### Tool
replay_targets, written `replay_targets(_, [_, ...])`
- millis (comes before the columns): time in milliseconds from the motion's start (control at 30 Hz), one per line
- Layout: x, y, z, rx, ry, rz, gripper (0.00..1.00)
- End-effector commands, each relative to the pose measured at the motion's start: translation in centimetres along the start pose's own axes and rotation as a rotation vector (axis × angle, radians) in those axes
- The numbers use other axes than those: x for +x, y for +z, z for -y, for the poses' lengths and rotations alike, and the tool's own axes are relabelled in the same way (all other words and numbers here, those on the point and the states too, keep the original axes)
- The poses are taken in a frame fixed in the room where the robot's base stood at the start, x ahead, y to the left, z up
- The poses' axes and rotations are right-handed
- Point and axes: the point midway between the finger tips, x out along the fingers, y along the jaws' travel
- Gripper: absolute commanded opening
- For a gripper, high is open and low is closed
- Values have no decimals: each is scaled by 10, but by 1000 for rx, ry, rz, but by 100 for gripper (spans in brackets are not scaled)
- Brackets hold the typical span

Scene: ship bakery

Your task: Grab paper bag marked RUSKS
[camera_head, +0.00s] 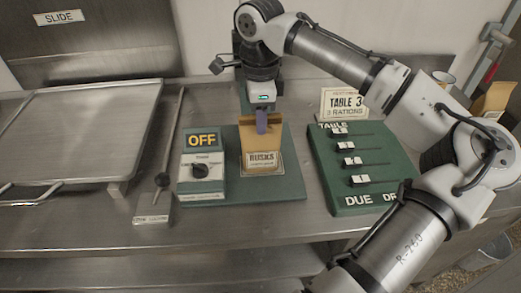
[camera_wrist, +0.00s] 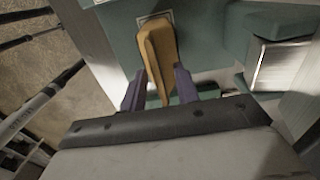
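The brown paper bag with a RUSKS label (camera_head: 262,160) stands upright on a green base plate (camera_head: 290,188) in the head view. My gripper (camera_head: 262,122) is pointing down at the top of the bag. In the wrist view the bag (camera_wrist: 158,48) shows as a tan folded shape that reaches between the two purple fingers of my gripper (camera_wrist: 160,90). The fingers are apart, with a visible gap to the bag on the right side. The left finger is close to the bag; I cannot tell whether it touches.
A switch box marked OFF (camera_head: 202,165) stands just left of the bag. A green board with sliders (camera_head: 360,165) and a TABLE 3 card (camera_head: 344,103) are to the right. A metal tray (camera_head: 75,130) is at the left, with a rod (camera_head: 170,145) beside it.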

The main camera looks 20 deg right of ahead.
Motion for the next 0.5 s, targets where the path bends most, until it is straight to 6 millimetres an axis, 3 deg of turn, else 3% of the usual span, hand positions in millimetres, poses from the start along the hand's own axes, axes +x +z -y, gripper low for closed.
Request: replay_targets(500, [4,0,0,0,0,1,31])
